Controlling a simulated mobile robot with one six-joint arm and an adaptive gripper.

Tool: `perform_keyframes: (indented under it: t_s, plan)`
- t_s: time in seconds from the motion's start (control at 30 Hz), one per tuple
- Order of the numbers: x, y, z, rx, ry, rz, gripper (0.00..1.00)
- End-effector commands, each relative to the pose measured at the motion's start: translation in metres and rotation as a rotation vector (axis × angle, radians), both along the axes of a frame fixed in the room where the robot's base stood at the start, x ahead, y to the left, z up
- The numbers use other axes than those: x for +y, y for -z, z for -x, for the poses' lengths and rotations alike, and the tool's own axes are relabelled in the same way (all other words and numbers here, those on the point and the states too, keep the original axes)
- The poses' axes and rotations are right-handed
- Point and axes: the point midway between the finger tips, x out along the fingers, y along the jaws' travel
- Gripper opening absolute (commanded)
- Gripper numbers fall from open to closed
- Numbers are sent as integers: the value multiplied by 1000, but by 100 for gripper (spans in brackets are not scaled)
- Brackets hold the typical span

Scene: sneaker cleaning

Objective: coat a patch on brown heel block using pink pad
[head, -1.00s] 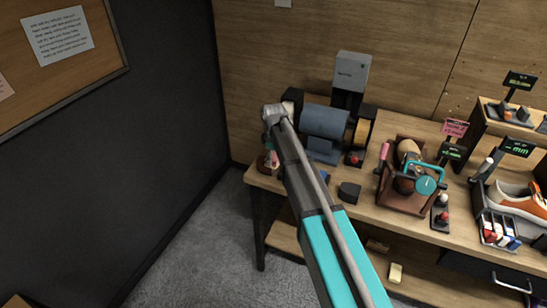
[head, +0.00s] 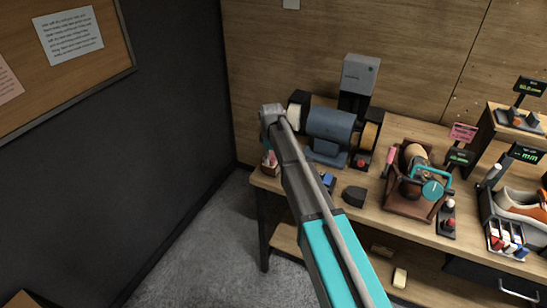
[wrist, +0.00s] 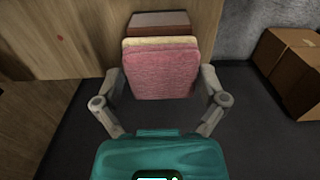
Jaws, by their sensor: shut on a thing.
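In the wrist view a pink pad (wrist: 160,75) with a pale cream layer along its back edge sits between the two fingers of my gripper (wrist: 160,86), which is shut on it. A brown block (wrist: 160,21) shows just beyond the pad's top edge. The pad hides most of this block, and I cannot tell whether they touch. In the head view my arm covers most of the gripper. A small pink and brown shape (head: 270,165) shows beside the arm at the bench's left end, too small to make out.
A blue grinding machine (head: 329,130) stands at the back of the wooden bench (head: 345,220). A brown rack (head: 408,205) with a teal-handled item, a dark block (head: 354,196) and an orange-white sneaker (head: 525,208) are to the right. A cardboard box (wrist: 291,70) stands on the floor.

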Motion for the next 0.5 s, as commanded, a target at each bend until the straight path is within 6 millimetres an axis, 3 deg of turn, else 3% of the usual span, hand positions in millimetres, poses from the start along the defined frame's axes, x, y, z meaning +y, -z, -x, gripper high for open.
perform_keyframes:
  t_s: [0.5]
  plan:
    - [11, 1, -5, 0, 0, 1, 53]
